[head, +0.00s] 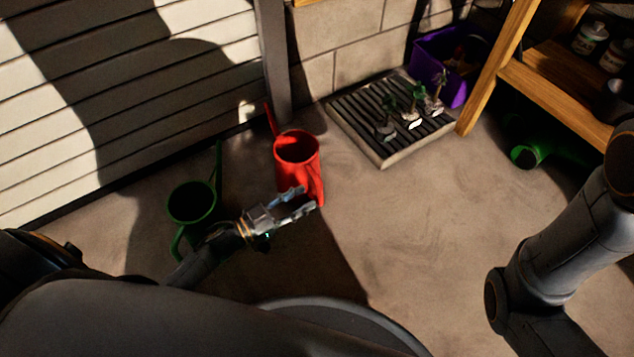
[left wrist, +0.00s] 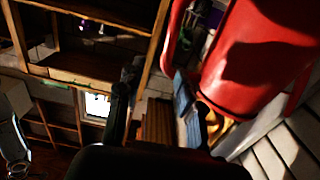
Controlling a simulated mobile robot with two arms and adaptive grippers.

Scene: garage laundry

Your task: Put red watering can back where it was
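The red watering can (head: 297,150) is upright near the wall in the head view, its thin spout pointing up and to the left. It fills the upper right of the left wrist view (left wrist: 255,65). My left gripper (head: 304,202) is at the can's near side, low down, with its two fingers apart. In the left wrist view the fingers are also apart, and a red part of the can, possibly its handle, shows just beyond them. I cannot tell whether they touch. My right gripper is out of view; only part of my right arm shows.
A green watering can (head: 192,203) stands left, close beside my left arm. A slatted tray (head: 370,125) with small plants, a purple crate (head: 428,68) and a wooden shelf (head: 560,90) stand at the back right. Another green object (head: 527,155) lies under the shelf. The middle floor is clear.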

